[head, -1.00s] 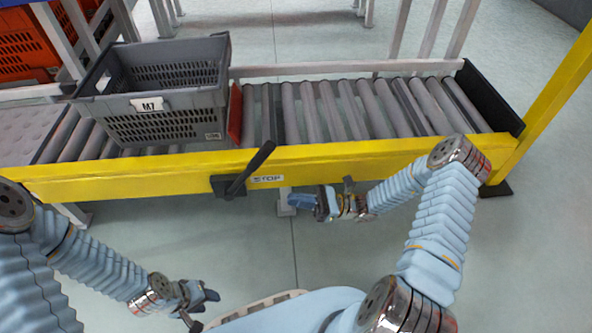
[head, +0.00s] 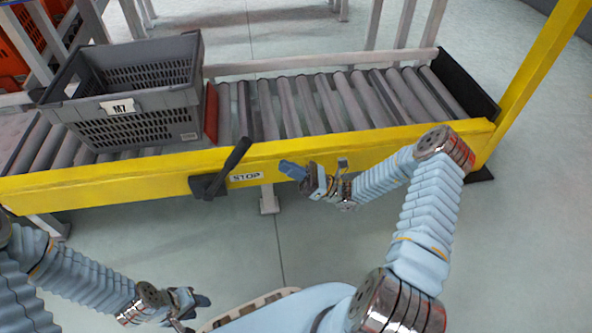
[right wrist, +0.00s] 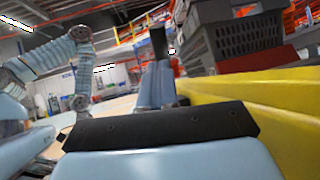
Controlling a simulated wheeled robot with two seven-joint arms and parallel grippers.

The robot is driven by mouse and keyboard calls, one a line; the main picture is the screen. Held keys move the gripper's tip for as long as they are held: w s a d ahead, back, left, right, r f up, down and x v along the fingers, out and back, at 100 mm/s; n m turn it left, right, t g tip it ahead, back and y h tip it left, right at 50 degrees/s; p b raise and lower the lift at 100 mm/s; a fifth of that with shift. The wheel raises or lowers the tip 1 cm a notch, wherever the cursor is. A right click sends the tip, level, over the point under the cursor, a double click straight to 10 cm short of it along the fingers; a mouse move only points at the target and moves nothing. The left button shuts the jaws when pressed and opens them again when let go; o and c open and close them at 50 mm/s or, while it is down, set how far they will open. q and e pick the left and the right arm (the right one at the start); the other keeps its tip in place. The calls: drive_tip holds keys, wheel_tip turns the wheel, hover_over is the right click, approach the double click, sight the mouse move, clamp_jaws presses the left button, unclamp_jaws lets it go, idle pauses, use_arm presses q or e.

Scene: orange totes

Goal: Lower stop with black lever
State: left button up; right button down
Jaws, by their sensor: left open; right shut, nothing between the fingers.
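The black lever (head: 228,167) stands on the yellow front rail of the conveyor, tilted up to the right from its dark mount, beside a "STOP" label (head: 246,177). A red stop plate (head: 211,112) stands up across the rollers, right against the grey crate (head: 140,128) marked M7. My right gripper (head: 290,170) is shut and empty, in front of the yellow rail to the right of the lever and apart from it. In the right wrist view the dark lever (right wrist: 158,42) rises ahead, left of the crate. My left gripper (head: 200,301) is open and low at the bottom left, away from the conveyor.
The yellow rail (head: 400,145) runs along the conveyor front, with a yellow post (head: 540,65) at the right end. The rollers (head: 330,103) right of the red plate are empty. Orange totes (head: 10,62) stand at the back left.

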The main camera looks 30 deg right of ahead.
use_arm(q)
drive_tip(key=shift+f, duration=0.2)
use_arm(e)
drive_tip(key=x, duration=0.9)
use_arm(q)
drive_tip(key=shift+r, duration=0.1)
use_arm(e)
drive_tip(key=shift+r, duration=0.1)
